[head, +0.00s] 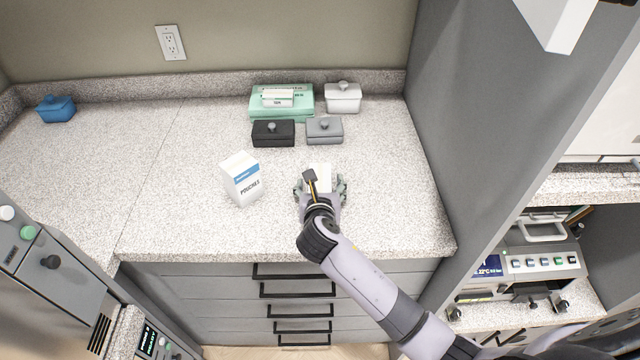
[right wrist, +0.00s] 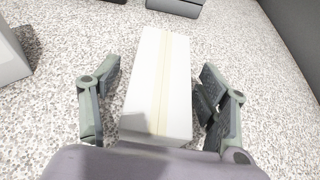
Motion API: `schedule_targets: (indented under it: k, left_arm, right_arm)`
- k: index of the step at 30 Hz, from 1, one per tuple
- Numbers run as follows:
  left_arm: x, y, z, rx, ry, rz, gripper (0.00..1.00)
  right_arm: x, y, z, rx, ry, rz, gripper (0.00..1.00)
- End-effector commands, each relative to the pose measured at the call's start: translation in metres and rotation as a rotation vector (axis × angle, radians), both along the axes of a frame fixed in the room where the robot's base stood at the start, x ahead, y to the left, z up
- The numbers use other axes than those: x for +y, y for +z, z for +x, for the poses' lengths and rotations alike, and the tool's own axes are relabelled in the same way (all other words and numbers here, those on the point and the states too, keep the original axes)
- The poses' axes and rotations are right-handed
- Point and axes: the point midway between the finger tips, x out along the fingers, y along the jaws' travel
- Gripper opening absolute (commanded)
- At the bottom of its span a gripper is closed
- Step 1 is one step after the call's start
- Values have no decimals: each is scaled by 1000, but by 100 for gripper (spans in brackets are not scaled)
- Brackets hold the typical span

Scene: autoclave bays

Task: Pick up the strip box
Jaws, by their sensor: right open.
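The strip box, a white box with a cream stripe along its top, shows in the right wrist view (right wrist: 160,75). It lies on the speckled counter between the open fingers of my right gripper (right wrist: 158,98). Some space shows between the left finger and the box; the right finger is closer to it. In the head view my right gripper (head: 321,187) is over the counter's front part, with the white top of the box (head: 320,172) showing between its fingers and the rest hidden by my wrist. My left gripper is not in view.
A white and blue pouches box (head: 243,181) stands to the left on the counter (head: 160,200). Behind are a black lidded box (head: 273,138), a grey one (head: 324,135), a white one (head: 342,103) and a green box (head: 262,112). A grey panel (head: 455,110) borders the right.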

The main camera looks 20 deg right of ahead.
Motion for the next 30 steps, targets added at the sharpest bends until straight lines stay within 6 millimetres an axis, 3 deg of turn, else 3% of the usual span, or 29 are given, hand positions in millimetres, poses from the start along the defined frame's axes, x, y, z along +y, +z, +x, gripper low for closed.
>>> schedule_targets:
  k: [9, 30]
  left_arm:
    - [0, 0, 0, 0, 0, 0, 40]
    - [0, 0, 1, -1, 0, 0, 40]
  right_arm:
    - [-2, -2, 5, -1, 0, 1, 68]
    - [-2, -2, 4, -1, 0, 0, 21]
